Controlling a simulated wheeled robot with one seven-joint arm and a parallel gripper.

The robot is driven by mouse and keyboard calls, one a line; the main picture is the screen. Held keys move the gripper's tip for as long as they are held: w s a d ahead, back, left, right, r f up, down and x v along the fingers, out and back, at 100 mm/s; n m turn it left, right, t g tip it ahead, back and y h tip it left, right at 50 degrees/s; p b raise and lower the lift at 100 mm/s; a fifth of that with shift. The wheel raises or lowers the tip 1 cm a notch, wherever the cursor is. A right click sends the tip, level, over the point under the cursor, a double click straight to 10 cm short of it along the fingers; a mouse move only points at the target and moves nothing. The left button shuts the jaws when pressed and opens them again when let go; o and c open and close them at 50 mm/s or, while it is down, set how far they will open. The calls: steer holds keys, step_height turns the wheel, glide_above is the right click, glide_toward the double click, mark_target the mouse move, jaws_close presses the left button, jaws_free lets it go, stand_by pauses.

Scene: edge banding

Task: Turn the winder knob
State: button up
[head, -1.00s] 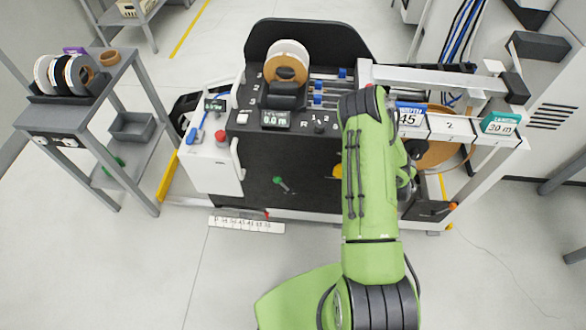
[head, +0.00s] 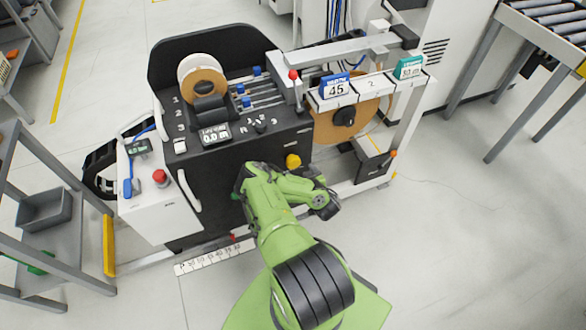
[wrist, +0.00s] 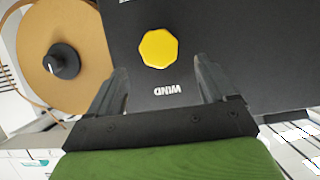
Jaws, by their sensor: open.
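The winder knob (head: 293,161) is a yellow, many-sided knob on the dark front panel of the machine. In the wrist view the knob (wrist: 158,48) shows face-on, with the upside-down label WIND (wrist: 174,91) below it. My gripper (wrist: 160,75) is open, its two fingers pointing at the panel on either side of the label. The knob lies just beyond the fingertips, roughly centred between them, and nothing is held. In the head view my green arm reaches to the panel just below the knob, and the fingers cannot be made out.
A brown reel (head: 357,118) sits right of the knob, and it also shows at the left in the wrist view (wrist: 88,40). A white frame with number signs (head: 336,88) stands above. A grey rack (head: 45,212) is at the left. Floor at the right is clear.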

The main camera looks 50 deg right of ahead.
mark_target(295, 164)
steer(key=b+x, duration=0.2)
steer(key=x, duration=0.4)
steer(key=shift+s+f, duration=0.15)
steer(key=shift+w+d+b, duration=0.25)
steer(key=shift+w+b, duration=0.15)
steer(key=shift+w, duration=0.1)
steer(key=shift+c, duration=0.4)
steer(key=c, duration=0.9)
steer(key=shift+c, duration=0.2)
